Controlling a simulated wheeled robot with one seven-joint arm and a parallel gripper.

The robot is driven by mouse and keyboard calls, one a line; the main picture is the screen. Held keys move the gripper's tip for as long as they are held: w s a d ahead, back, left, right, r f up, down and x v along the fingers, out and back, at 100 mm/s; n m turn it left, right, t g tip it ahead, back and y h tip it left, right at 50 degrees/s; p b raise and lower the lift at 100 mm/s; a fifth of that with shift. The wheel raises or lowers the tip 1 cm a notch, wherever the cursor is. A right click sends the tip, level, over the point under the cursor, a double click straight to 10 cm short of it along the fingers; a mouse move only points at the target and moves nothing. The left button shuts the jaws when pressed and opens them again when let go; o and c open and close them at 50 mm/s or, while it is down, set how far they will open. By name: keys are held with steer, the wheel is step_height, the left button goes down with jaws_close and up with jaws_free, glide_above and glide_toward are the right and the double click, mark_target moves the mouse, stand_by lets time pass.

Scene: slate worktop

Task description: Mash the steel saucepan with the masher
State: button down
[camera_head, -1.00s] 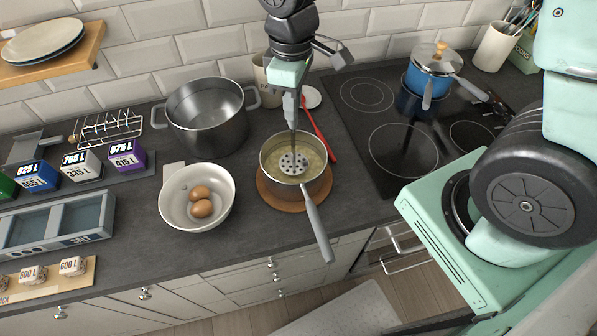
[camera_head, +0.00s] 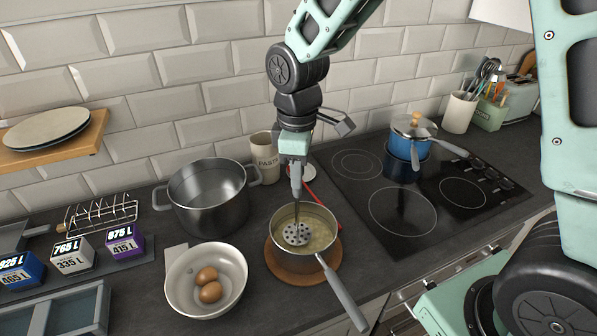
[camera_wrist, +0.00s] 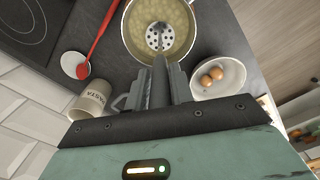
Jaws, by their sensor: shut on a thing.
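The steel saucepan (camera_head: 298,264) stands on a round wooden trivet (camera_head: 276,264), its grey handle pointing to the lower right. It holds a pale yellow, lumpy mash. My gripper (camera_head: 297,190) is above the pan, shut on the upright shaft of the masher (camera_head: 297,235). The masher's round perforated head is inside the pan, a little left of its middle, and its holes show clearly. In the wrist view the masher head (camera_wrist: 160,37) shows over the mash inside the saucepan (camera_wrist: 127,32). I cannot tell whether the head touches the mash.
A white bowl with two brown eggs (camera_head: 209,285) is left of the saucepan. A large dark pot (camera_head: 208,205) and a pasta jar (camera_head: 264,155) stand behind. A red utensil (camera_wrist: 99,33) lies close beside the pan. The hob (camera_head: 400,210) with a blue pot (camera_head: 408,160) is right.

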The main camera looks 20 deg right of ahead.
steer(key=shift+r, duration=0.1)
step_height(320, 180, down, 5)
steer(key=b, duration=0.3)
step_height(320, 180, up, 5)
steer(key=p, duration=0.4)
steer(key=shift+r+p, duration=0.2)
steer(key=shift+p, duration=0.2)
step_height(320, 180, down, 6)
steer(key=s+d+r+b, duration=0.1)
steer(key=s+b, duration=0.1)
steer(key=b, duration=0.2)
step_height(320, 180, up, 4)
steer(key=p, duration=0.4)
steer(key=shift+s+d+r+p, duration=0.1)
steer(key=shift+d+r+p, duration=0.05)
steer(key=shift+r+p, duration=0.15)
stand_by(0.4)
steer(key=shift+w+d+f+p, duration=0.1)
steer(key=shift+w+d+p, duration=0.25)
steer(key=shift+w+p, duration=0.45)
steer(key=shift+w+d+p, duration=0.3)
steer(key=shift+w+p, duration=0.05)
steer(key=shift+p, duration=0.8)
